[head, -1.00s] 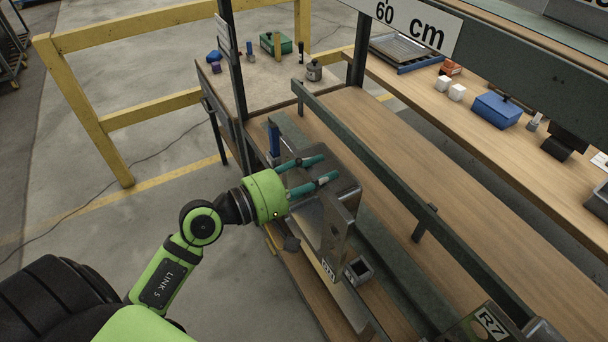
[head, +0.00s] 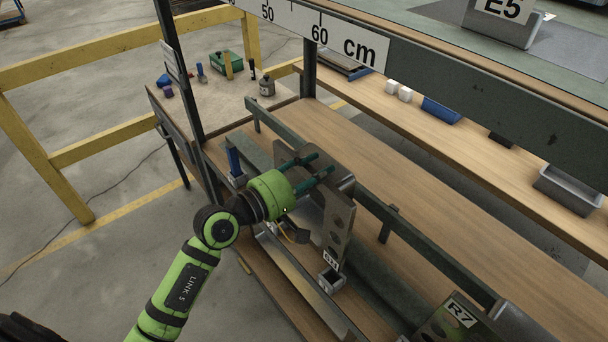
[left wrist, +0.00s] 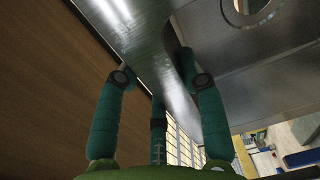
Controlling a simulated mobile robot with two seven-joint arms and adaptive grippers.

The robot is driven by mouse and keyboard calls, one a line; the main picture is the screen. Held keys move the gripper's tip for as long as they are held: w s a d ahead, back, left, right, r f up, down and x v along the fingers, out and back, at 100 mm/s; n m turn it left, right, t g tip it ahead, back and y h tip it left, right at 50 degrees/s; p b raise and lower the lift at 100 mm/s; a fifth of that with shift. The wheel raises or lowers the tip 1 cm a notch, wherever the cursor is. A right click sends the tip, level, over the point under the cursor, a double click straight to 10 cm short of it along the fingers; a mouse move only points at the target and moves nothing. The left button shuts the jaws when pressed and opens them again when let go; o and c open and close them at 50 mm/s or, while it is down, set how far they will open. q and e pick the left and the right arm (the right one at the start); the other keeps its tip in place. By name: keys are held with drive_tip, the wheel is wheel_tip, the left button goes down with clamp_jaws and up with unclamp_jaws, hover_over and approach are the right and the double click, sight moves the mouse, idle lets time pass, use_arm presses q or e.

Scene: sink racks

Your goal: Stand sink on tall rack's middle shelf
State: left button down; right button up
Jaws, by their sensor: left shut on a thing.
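The grey metal sink (head: 338,215) is on edge in the head view, its holed, labelled side toward me. It is at the rack shelf (head: 300,122), by the dark green rail. I cannot tell whether its lower edge touches the shelf. My left gripper (head: 318,165) is shut on the sink's upper part. My right gripper is not in view.
A small open grey box (head: 332,282) lies just below the sink's label. A piece marked R7 (head: 450,318) stands at lower right. The rail (head: 400,225) runs along the shelf. A sign board with cm marks (head: 330,30) crosses above. The wooden shelf surface right of the sink is clear.

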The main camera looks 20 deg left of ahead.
use_arm(q)
drive_tip(key=shift+x, duration=1.7)
drive_tip(key=shift+s+f+b, duration=0.1)
drive_tip(key=shift+f+b, duration=1.7)
drive_tip(key=shift+b, duration=0.2)
drive_tip(key=shift+s+f+b, duration=0.1)
drive_tip(key=shift+f+b, duration=0.3)
drive_tip(key=shift+f, duration=0.05)
drive_tip(key=c, duration=0.7)
unclamp_jaws()
approach(326, 177)
drive_tip(key=f, duration=0.1)
drive_tip(key=a+f, duration=0.1)
drive_tip(key=f, duration=0.1)
drive_tip(key=shift+a+f, duration=0.1)
drive_tip(key=shift+a, duration=0.2)
